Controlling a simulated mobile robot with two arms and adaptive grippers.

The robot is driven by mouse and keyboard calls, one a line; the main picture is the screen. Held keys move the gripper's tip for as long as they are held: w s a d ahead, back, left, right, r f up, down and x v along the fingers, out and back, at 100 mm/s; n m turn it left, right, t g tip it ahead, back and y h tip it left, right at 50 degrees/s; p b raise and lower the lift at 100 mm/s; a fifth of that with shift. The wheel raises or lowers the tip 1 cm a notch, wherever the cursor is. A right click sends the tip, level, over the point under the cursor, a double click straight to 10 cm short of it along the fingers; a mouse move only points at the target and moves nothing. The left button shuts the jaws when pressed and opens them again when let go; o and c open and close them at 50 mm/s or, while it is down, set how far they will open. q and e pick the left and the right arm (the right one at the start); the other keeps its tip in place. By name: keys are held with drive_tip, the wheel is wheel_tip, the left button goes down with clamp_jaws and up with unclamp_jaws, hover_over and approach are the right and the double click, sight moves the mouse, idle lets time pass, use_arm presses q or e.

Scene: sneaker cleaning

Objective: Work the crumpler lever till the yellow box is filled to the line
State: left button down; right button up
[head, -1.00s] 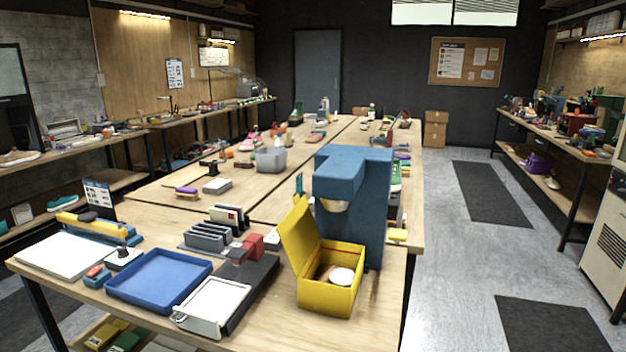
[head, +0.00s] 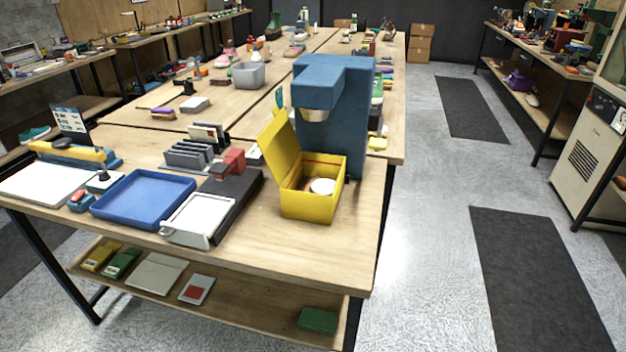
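The yellow box (head: 310,206) stands on the front right part of the wooden table with its lid (head: 281,150) up. Something white and round and something brown lie inside it, low down. A red line shows near the top of its inner back wall. The blue crumpler (head: 342,130) stands upright right behind the box, its head and pale spout (head: 314,115) overhanging it. I cannot make out a lever on it; a small teal piece (head: 279,97) sticks up at its left. Neither gripper is in view.
A blue tray (head: 143,198), a white-and-black device (head: 200,217) and a grey rack (head: 188,154) sit left of the box. The table's front right corner is bare. A lower shelf (head: 237,303) holds several flat items. The aisle floor (head: 430,230) at the right is clear.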

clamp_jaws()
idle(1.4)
